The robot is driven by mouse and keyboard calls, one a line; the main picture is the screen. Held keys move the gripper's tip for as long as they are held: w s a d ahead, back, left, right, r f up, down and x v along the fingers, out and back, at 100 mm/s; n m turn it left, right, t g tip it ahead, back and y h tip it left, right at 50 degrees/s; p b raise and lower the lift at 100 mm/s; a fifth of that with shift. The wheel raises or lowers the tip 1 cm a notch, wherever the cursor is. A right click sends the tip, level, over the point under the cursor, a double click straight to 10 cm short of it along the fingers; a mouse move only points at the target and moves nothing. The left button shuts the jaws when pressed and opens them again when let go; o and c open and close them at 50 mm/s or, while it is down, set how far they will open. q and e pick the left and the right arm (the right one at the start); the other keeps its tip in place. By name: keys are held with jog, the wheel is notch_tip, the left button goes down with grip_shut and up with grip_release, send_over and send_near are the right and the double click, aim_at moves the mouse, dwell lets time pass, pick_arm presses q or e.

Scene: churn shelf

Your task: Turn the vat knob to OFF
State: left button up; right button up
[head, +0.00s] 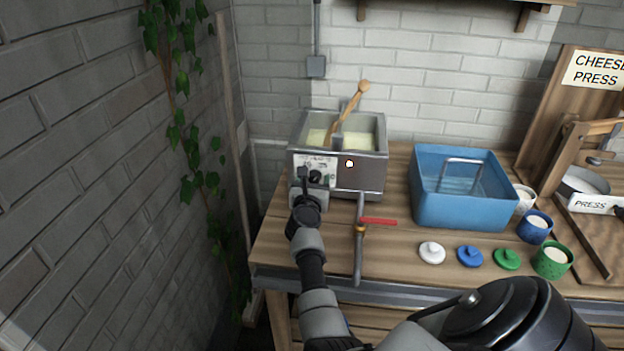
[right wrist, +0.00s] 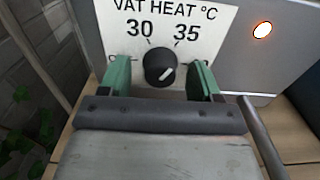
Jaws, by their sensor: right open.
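The vat (head: 362,178) is a grey metal box on the wooden bench, with a white dial panel on its front. In the right wrist view the black vat knob (right wrist: 160,65) sits below the marks 30 and 35. Its white pointer line slants, with its upper end toward the right. Labels at both sides are mostly hidden by my fingers. My right gripper (right wrist: 160,80) is open, its green pads on either side of the knob with gaps visible. In the head view the right gripper (head: 312,178) is at the panel. My left gripper is not in view.
An orange-white lamp (right wrist: 262,30) glows on the vat front. A pipe with a red-handled valve (head: 378,221) stands just right of my arm. A blue basin (head: 462,212), small lids, cups and the cheese press are further right. A brick wall is at left.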

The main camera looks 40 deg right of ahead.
jog(key=c, duration=0.9)
jog(key=shift+r+n+p, duration=0.1)
jog(key=shift+n+p, duration=0.2)
jog(key=shift+n, duration=0.1)
jog(key=n+p, duration=0.3)
jog(key=n, duration=0.2)
jog(key=shift+r+n, duration=0.1)
jog(key=shift+n, duration=0.2)
jog(key=n+p, duration=0.2)
jog(key=n, duration=0.3)
jog(key=shift+d+p, duration=0.1)
jog(key=shift+p, duration=0.25)
jog(key=n+p, duration=0.3)
jog(key=n, duration=0.3)
jog(key=shift+r+n, duration=0.15)
jog(key=shift+n, duration=0.25)
pick_arm(q)
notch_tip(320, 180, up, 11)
jog(key=p, duration=0.2)
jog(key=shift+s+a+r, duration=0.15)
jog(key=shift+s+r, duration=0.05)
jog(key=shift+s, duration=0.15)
pick_arm(e)
jog(key=n, duration=0.5)
jog(key=shift+n, duration=0.3)
